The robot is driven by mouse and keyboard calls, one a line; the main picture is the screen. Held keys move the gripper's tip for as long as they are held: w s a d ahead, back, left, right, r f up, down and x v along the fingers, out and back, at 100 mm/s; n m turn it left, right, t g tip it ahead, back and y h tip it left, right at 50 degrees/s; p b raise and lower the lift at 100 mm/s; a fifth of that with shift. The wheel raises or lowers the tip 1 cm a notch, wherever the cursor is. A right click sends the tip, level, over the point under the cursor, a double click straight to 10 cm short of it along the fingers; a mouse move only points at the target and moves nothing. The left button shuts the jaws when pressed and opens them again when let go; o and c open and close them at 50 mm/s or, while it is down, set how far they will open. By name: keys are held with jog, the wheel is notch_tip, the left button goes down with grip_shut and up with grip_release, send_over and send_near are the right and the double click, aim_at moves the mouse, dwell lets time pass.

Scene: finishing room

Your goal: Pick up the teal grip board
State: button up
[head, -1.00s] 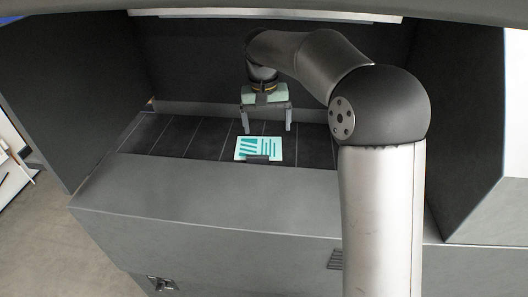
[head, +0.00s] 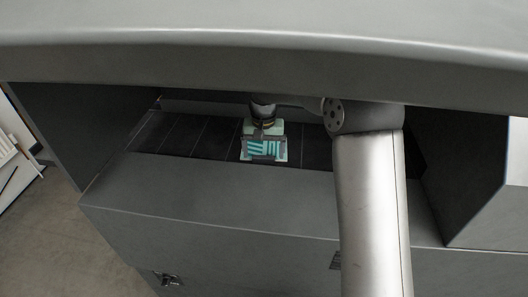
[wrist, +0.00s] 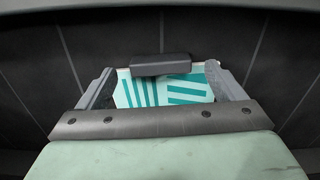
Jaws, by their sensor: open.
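The teal grip board (head: 266,148) is a pale board with teal stripes. It lies on the dark panelled surface inside the grey enclosure. In the wrist view the board (wrist: 190,90) shows between my two fingers, with a dark block-like grip (wrist: 162,64) at its far edge in that view. My gripper (head: 265,156) is open over the board, one finger to each side of it. Gaps to the board are too small to judge. The gripper's crossbar hides the board's near part in the wrist view.
The dark slatted surface (head: 186,135) is bare to the left of the board. A grey front ledge (head: 200,190) runs along the near side. A grey hood (head: 230,60) hangs overhead, and a side wall (head: 478,185) stands at the right.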

jog(key=shift+f, duration=0.65)
jog(key=c, duration=1.1)
jog(key=shift+r, duration=0.1)
